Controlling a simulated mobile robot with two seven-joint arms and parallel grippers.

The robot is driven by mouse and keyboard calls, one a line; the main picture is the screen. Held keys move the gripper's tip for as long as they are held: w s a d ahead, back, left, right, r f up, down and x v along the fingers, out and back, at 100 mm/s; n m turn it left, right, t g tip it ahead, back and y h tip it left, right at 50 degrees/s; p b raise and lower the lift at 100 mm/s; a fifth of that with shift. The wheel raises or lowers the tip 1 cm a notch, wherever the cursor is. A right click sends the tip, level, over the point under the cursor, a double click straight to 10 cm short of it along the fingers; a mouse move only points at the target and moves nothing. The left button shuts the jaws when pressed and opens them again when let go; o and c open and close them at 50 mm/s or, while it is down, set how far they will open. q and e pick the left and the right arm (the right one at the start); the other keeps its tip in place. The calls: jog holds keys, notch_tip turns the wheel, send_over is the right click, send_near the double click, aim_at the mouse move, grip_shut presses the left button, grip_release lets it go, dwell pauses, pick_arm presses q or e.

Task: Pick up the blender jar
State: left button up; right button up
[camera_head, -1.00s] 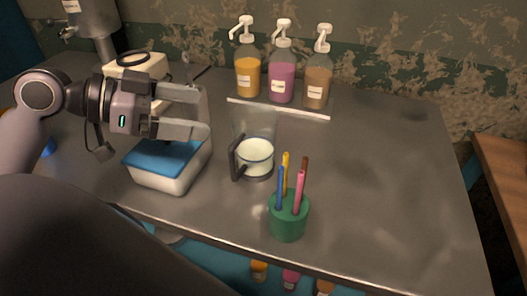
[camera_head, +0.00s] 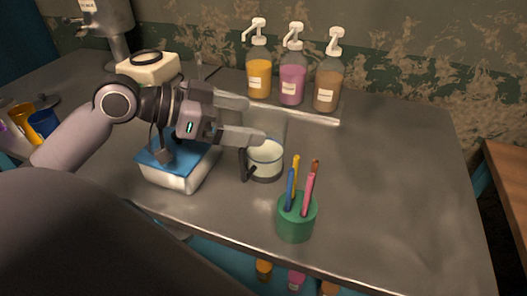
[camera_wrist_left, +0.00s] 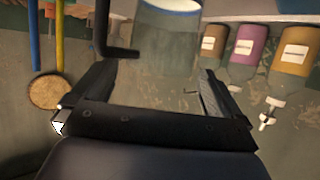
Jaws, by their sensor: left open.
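The blender jar (camera_head: 265,158) is a clear jar with a dark handle on its left side and white contents low inside. It stands on the metal table, right of the blue-topped white base. My left gripper (camera_head: 256,120) is open, its two fingers pointing right at the jar's upper part and hiding some of it. In the left wrist view the clear jar (camera_wrist_left: 165,45) lies ahead, between the lines of the open fingers, with its dark handle at the left. I cannot tell whether the fingers touch the jar. My right gripper is not in view.
A green cup (camera_head: 296,220) with several coloured straws or sticks stands just in front of the jar. Three pump bottles, yellow (camera_head: 259,75), purple (camera_head: 291,80) and brown (camera_head: 328,85), stand behind it. The white base with a blue top (camera_head: 178,172) is under my arm. The table's right side is clear.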

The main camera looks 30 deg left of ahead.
aim_at(263, 119)
pick_arm(q)
jog(key=shift+p+x, duration=0.3)
jog(key=shift+x, duration=1.95)
jog(key=shift+a, duration=0.1)
jog(key=c, duration=1.3)
jog(key=shift+r, duration=0.1)
jog(key=shift+c, duration=0.3)
jog(key=shift+r, duration=0.15)
